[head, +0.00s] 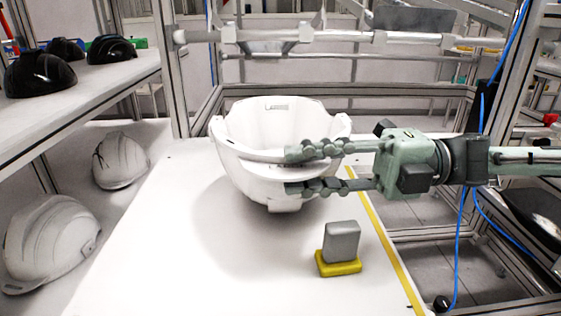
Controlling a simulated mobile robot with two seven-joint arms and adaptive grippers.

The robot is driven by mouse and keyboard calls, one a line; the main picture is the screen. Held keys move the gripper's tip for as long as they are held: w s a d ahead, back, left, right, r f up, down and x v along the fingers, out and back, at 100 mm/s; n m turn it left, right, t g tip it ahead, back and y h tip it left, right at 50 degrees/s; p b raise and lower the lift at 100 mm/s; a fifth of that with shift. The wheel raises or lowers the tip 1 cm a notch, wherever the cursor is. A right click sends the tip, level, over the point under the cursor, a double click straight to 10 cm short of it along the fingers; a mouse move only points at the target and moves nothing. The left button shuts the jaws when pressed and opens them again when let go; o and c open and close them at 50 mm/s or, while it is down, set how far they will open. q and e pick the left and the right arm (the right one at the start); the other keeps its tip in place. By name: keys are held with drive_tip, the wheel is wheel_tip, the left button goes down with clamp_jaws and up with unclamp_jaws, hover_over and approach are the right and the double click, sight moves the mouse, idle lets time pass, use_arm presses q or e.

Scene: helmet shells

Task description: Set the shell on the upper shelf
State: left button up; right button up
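A white helmet shell (246,140) is over the middle of the white table (150,255), open side up, with its hollow inside showing. My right gripper (290,170) reaches in from the right. Its fingers lie one above the other at the shell's near right edge, shut on that edge. A soft shadow lies below and left of the shell; whether its underside touches the table is hard to tell. The upper shelf (80,108) is at the left and holds black shells (38,74). My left gripper is not in view.
The lower shelf (75,175) holds white shells (52,240). A grey block on a yellow base (338,262) stands at the table's front right, near a yellow edge line. Metal frame posts (178,70) and a rail stand behind. Blue cables hang at the right.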

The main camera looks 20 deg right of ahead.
drive_tip(key=shift+a, duration=0.75)
drive_tip(key=shift+w+a, duration=0.3)
drive_tip(key=shift+a, duration=0.3)
clamp_jaws()
